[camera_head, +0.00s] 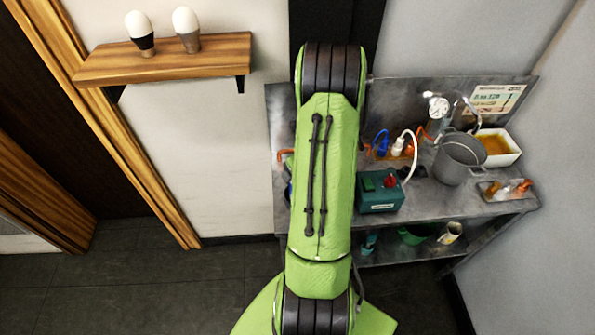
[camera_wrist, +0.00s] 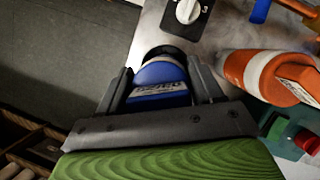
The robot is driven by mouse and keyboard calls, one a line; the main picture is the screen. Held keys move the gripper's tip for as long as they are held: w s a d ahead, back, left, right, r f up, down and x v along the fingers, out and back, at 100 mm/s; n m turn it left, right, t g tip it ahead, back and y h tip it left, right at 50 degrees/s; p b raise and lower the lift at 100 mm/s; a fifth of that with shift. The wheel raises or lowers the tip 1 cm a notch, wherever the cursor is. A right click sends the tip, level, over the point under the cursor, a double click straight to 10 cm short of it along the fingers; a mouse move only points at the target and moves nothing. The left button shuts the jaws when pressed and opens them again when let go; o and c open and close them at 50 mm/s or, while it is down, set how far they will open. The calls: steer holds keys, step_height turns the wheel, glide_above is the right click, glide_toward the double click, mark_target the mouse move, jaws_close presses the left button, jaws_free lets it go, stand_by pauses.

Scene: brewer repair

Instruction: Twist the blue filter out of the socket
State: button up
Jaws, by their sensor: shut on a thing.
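The blue filter (camera_wrist: 160,80) shows in the wrist view between the two dark fingers of my gripper (camera_wrist: 162,88), with light lettering on its side. My gripper is shut on it. The filter's far end meets a dark round socket (camera_wrist: 166,51) at the metal bench; how far it sits in the socket I cannot tell. In the head view my green arm covers the gripper, and the filter is mostly or wholly hidden behind it.
A white knob (camera_wrist: 187,10) is beyond the socket. On the bench (camera_head: 424,195) are a green box (camera_head: 380,192), a grey pot (camera_head: 459,158) and a white tray (camera_head: 499,147). A wooden shelf (camera_head: 165,63) hangs at the left.

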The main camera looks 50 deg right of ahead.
steer(key=o, duration=1.1)
steer(key=shift+f, duration=0.1)
steer(key=shift+o, duration=0.6)
step_height(320, 180, up, 7)
steer(key=p, duration=0.5)
steer(key=shift+p, duration=0.3)
